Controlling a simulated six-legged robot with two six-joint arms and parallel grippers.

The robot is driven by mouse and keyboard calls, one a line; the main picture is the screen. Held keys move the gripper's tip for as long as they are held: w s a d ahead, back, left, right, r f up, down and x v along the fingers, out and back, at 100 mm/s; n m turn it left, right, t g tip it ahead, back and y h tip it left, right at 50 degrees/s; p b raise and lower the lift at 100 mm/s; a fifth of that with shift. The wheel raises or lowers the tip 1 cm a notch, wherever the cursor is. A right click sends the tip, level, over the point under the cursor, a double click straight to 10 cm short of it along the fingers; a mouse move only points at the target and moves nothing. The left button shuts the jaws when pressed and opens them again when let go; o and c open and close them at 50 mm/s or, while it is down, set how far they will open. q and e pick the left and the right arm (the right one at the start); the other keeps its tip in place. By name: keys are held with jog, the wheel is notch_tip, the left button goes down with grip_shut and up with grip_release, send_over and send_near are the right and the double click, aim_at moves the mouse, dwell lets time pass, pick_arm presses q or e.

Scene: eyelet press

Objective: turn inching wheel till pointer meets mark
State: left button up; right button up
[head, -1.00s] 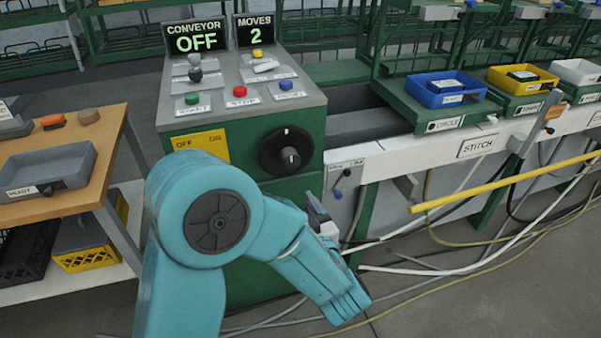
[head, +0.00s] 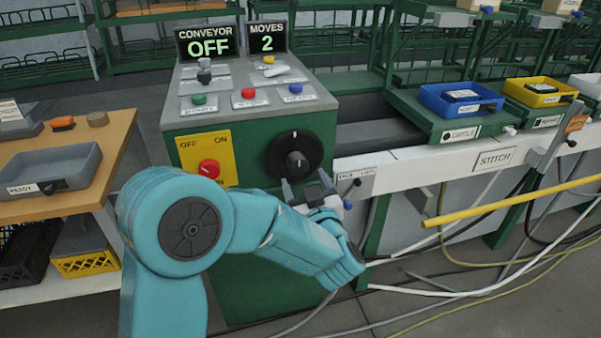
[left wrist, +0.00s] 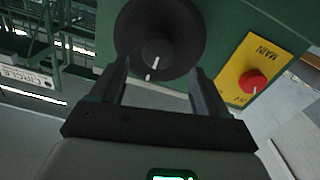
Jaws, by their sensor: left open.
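The inching wheel, a black dial with a raised centre knob (head: 294,157), is on the front of the green cabinet. It also shows at the top of the left wrist view (left wrist: 160,25). There, a white line on the knob (left wrist: 155,62) and a white tick on the rim (left wrist: 149,76) lie close together, slightly offset with a dark gap between. Which is pointer or mark I cannot tell. My left gripper (head: 306,183) is open and empty, its fingers pointing up toward the wheel's lower edge in the head view. The right gripper is out of view.
A yellow OFF/ON panel with a red knob (head: 209,168) sits left of the wheel. Displays read CONVEYOR OFF (head: 206,43) and MOVES 2 (head: 267,38). A wooden bench (head: 112,150) stands left; a yellow bar (head: 500,203) crosses at right.

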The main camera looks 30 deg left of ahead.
aim_at(299, 168)
pick_arm(q)
jog(key=x, duration=0.5)
grip_shut()
